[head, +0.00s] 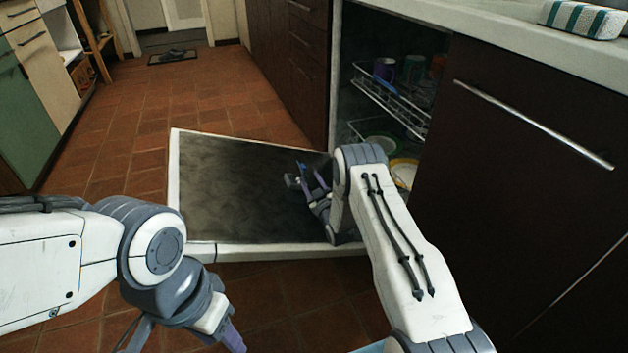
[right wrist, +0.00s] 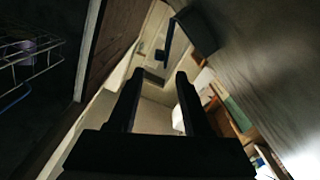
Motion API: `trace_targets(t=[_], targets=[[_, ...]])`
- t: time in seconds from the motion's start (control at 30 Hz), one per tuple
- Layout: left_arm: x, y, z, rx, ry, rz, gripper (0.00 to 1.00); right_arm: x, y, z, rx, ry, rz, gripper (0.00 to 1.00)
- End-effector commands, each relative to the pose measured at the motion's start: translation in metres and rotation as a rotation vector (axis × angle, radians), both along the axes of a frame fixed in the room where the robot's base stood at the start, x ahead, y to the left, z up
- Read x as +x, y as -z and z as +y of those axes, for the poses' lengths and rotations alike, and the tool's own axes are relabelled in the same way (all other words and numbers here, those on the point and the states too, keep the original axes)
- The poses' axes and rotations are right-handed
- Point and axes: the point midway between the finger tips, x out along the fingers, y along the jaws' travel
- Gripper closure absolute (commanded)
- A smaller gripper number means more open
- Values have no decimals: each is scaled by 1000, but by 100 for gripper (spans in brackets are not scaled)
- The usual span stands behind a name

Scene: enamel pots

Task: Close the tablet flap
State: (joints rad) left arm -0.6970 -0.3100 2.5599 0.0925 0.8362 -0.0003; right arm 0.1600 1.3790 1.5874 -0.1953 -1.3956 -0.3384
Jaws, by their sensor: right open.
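The dishwasher door (head: 230,190) is folded down, its dark grey inner face up. My right gripper (head: 312,182) is low over the right part of this face, open and empty between its fingers (right wrist: 158,100) in the right wrist view. A dark block with a thin bar (right wrist: 193,32) juts from the door face beyond the fingertips, apart from them; it looks like the tablet flap standing open. In the head view a small grey piece (head: 291,181) beside the gripper may be the same flap. My left gripper (head: 185,338) is at the bottom edge, partly cut off.
A wire rack also shows in the right wrist view (right wrist: 30,60). A counter edge (head: 480,35) runs above. Tiled floor (head: 240,100) is clear beyond the door.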

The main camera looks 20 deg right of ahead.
Motion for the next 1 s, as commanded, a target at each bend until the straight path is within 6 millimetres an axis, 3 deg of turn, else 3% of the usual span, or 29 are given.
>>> trace_targets(t=[0.03,0.23,0.67,0.77,0.87,1.0], targets=[[0,-9,0,0,0,0,50,-9,-3,-1,1,1,5,50],[0,-17,0,0,0,0,50,-30,-1,-1,-1,1,3,50],[0,-18,0,0,0,0,50,-31,-4,2,0,-4,9,50],[0,-23,0,0,0,0,50,-23,-22,18,3,-25,54,50],[0,-33,0,0,0,0,50,-14,-54,50,11,-62,152,50],[0,-48,0,0,0,0,50,-24,-111,114,25,-121,364,50]])
